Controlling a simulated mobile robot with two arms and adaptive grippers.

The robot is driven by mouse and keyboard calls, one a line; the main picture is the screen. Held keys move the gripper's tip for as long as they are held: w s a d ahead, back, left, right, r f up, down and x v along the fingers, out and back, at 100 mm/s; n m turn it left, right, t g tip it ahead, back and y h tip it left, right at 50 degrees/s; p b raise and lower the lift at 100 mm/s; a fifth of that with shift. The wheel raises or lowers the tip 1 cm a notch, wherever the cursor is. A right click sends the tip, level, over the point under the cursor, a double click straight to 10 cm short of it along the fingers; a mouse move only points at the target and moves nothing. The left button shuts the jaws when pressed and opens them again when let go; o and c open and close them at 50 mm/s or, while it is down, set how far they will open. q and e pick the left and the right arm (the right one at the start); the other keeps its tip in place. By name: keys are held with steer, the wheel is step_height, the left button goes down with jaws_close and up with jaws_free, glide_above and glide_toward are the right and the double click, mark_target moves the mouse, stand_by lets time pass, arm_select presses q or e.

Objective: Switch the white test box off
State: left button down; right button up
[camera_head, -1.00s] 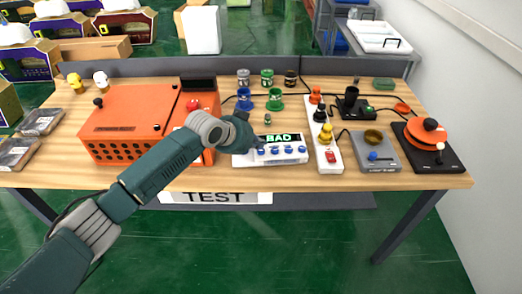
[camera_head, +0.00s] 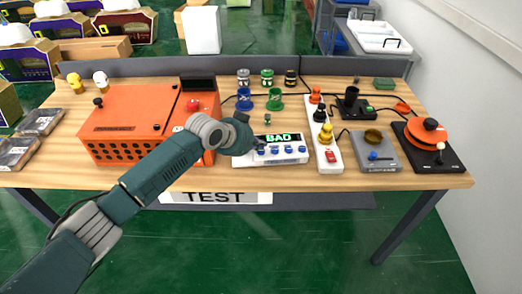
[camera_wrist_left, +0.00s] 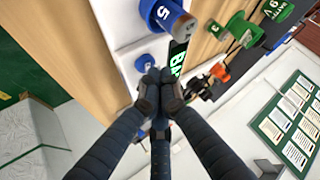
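The white test box (camera_head: 271,159) lies on the table with a row of blue knobs on its front. Its dark screen (camera_head: 279,138) is lit with green "BAD". My left gripper (camera_head: 259,147) is over the box's left end and hides part of it. In the left wrist view its fingers (camera_wrist_left: 160,84) are together at the tips with nothing seen between them. They are close to a blue knob (camera_wrist_left: 145,63) on the white box (camera_wrist_left: 113,22) and overlap the edge of the screen (camera_wrist_left: 178,56). I cannot tell whether they touch it. My right gripper is not in view.
An orange machine (camera_head: 125,124) stands left of the box, under my left arm. A white strip with coloured knobs (camera_head: 334,153) stands close on the right. Blue and green cups (camera_head: 275,103) stand behind. A grey scale-like device (camera_head: 375,152) is farther right.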

mark_target(259, 151)
arm_select(q)
steer(key=shift+f, duration=0.5)
stand_by(0.7)
steer(key=shift+r, duration=0.15)
steer(key=shift+r+p, duration=0.65)
steer(key=shift+r, duration=0.1)
step_height(259, 151, up, 5)
steer(key=p, duration=0.4)
steer(key=shift+r, duration=0.1)
stand_by(0.5)
